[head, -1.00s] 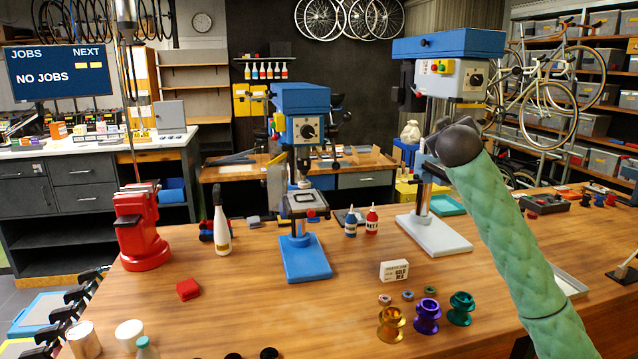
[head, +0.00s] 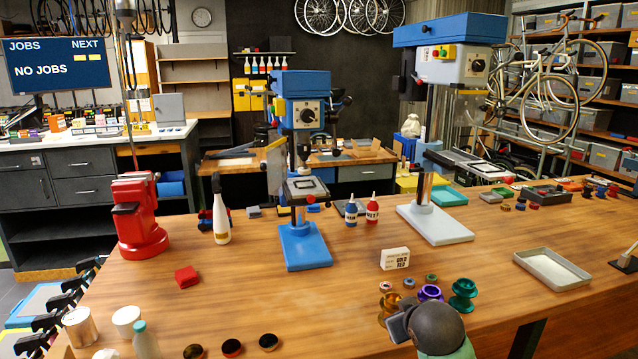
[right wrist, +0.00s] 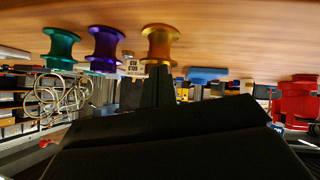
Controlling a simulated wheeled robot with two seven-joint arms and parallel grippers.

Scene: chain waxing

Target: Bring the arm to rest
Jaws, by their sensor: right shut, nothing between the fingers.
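My right arm's green sleeve and dark rounded joint show at the bottom of the head view, low at the table's front. In the right wrist view, which is upside down, my right gripper (right wrist: 158,85) is a dark narrow shape, shut and empty. A gold hub (right wrist: 160,45), a purple hub (right wrist: 104,48) and a green hub (right wrist: 61,48) stand on the table beyond it, apart from it. In the head view the gold hub (head: 388,303) is partly hidden by my arm; the purple hub (head: 430,292) and green hub (head: 463,294) show behind. My left gripper is out of view.
A small white card (head: 395,258) and small rings stand behind the hubs. Two drill presses, one blue (head: 303,245) and one with a grey base (head: 436,224), rise farther back. A metal tray (head: 552,269) lies right. A red vise (head: 140,215) stands left. Table centre-left is mostly clear.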

